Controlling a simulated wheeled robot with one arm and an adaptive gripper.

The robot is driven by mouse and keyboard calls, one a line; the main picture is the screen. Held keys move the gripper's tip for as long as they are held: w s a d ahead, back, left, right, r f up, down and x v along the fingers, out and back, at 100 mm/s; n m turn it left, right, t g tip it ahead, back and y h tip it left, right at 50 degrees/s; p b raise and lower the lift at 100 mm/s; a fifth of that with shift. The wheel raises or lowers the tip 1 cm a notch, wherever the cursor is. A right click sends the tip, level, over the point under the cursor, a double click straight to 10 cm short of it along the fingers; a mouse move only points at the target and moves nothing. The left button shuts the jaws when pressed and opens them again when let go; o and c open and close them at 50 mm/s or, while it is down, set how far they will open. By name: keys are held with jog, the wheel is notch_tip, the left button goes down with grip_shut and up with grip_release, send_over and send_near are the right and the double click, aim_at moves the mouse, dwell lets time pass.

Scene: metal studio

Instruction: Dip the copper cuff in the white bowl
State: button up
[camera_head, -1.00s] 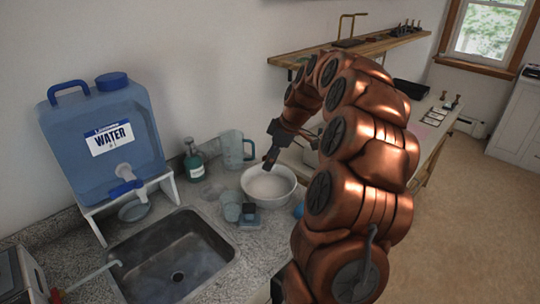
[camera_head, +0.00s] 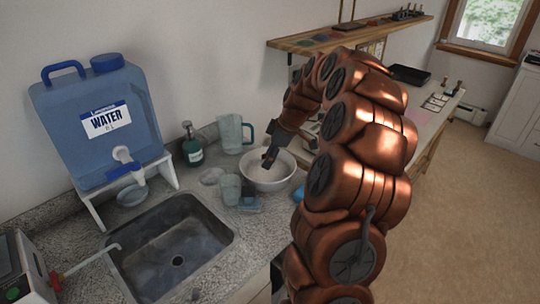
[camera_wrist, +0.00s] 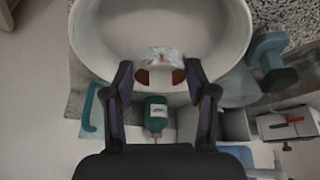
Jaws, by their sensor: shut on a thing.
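The white bowl (camera_head: 268,182) stands on the speckled counter; in the wrist view its wide rim (camera_wrist: 82,38) and interior fill the top. My gripper (camera_head: 268,160) reaches over the bowl from the right, pointing down with its tip within the rim's outline. In the wrist view my gripper (camera_wrist: 160,76) has both dark fingers on either side of the copper cuff (camera_wrist: 160,60), shut on it. The cuff is a short curved band, pale and mottled outside with copper-brown inner parts. I cannot tell whether it touches what is in the bowl. The cuff is not clear in the head view.
A clear pitcher (camera_head: 230,134), a green bottle (camera_head: 192,150) and a glass cup (camera_head: 230,188) stand left of the bowl. A sink (camera_head: 175,252) and a blue water jug (camera_head: 95,125) are further left.

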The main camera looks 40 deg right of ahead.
jog(key=shift+f+b, duration=1.65)
jog(key=shift+f, duration=0.45)
